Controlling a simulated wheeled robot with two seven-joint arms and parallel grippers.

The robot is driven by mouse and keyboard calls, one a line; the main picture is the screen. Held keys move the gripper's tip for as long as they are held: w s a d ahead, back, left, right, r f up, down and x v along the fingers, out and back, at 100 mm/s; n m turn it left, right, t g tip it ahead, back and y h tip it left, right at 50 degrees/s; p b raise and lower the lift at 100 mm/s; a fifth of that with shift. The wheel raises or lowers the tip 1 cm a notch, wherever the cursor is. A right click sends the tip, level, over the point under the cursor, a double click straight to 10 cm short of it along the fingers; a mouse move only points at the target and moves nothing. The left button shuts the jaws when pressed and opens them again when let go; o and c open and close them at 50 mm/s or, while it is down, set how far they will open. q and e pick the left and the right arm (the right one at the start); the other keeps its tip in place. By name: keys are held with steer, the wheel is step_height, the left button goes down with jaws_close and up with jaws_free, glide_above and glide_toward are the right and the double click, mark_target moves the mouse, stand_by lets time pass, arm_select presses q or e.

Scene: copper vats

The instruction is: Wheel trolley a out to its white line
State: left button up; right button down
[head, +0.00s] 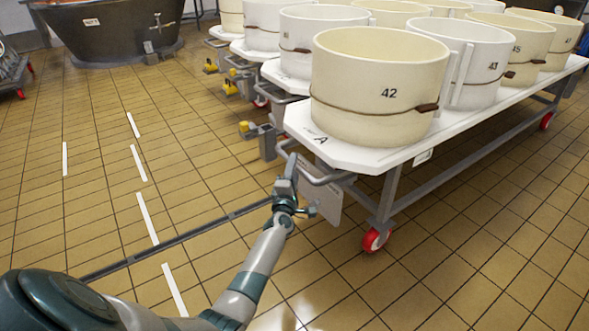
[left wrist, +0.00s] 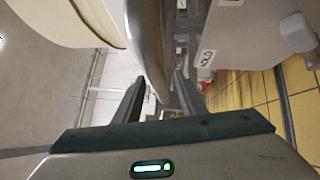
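Trolley a (head: 350,155) is the nearest of a row, with a white top marked "A" on a grey frame with red-wheeled castors. It carries cream tubs, the front one (head: 380,75) numbered 42. A grey push handle (head: 325,178) is at its near end. My left gripper (head: 291,165) is at this handle. In the left wrist view its two fingers (left wrist: 160,88) stand apart, with a grey curved bar (left wrist: 150,45) showing between them; I cannot tell whether they touch it. Several white lines (head: 175,290) lie on the floor; none shows a readable letter. My right gripper is not in view.
Other trolleys with tubs stand close behind trolley a, with yellow parts (head: 247,128) at their ends. A dark vat (head: 115,30) stands at the back left. A dark floor channel (head: 180,238) crosses the tiles. The tiled floor at left is clear.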

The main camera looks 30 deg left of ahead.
arm_select(q)
steer(key=shift+w+a, duration=0.15)
steer(key=shift+w, duration=0.15)
jaws_close()
steer(key=shift+s, duration=0.1)
